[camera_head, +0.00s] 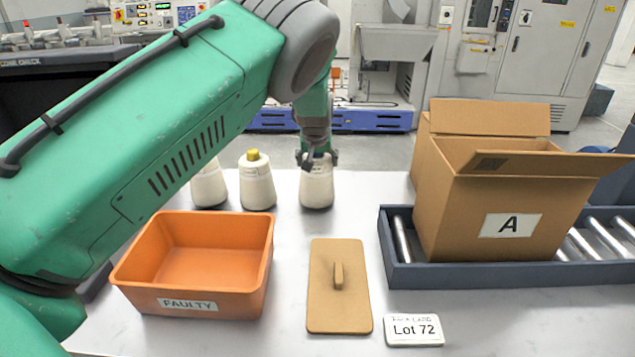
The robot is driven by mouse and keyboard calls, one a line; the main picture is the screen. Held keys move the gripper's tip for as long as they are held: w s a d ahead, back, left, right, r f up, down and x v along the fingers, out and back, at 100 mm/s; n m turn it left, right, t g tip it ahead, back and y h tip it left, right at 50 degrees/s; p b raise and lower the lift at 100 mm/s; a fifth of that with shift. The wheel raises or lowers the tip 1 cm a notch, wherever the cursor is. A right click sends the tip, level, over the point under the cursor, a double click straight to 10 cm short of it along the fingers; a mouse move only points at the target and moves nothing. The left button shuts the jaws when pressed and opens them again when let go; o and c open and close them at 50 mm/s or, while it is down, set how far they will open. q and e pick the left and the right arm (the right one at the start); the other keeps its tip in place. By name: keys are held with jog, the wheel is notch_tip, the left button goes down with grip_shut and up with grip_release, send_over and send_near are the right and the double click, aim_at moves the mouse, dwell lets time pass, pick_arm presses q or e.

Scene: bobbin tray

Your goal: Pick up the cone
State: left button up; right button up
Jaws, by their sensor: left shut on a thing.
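Three cream yarn cones stand in a row at the back of the white table. The right cone (316,188) is upright under my left gripper (317,160), which is shut on its top from above. The cone's base appears to be at table level; I cannot tell if there is a gap beneath it. The middle cone (257,184) has a yellow tip. The left cone (209,187) is partly hidden behind my green left arm. My right gripper is not in view.
An orange bin (215,285) labelled FAULTY stands at front left. A brown board (339,300) with a handle lies at front centre, beside a Lot 72 sign (414,330). An open cardboard box (470,240) marked A sits on a roller conveyor (405,272) at right.

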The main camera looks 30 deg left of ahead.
pick_arm(q)
jog(key=shift+s+a+f, duration=0.15)
jog(key=shift+s+f, duration=0.2)
jog(key=shift+f, duration=0.1)
jog(key=shift+d, duration=0.4)
jog(key=r, duration=0.4)
jog(key=shift+w+d, duration=0.4)
jog(key=r, duration=0.4)
jog(key=a+r, duration=0.1)
jog(key=r, duration=0.1)
jog(key=shift+s, duration=0.15)
jog(key=shift+d+r, duration=0.25)
jog(key=shift+d, duration=0.05)
notch_tip(320, 180, up, 20)
jog(key=p, duration=1.4)
jog(key=shift+a, duration=0.15)
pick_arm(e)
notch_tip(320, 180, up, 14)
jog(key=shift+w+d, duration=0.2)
pick_arm(q)
jog(key=shift+a+f, duration=0.1)
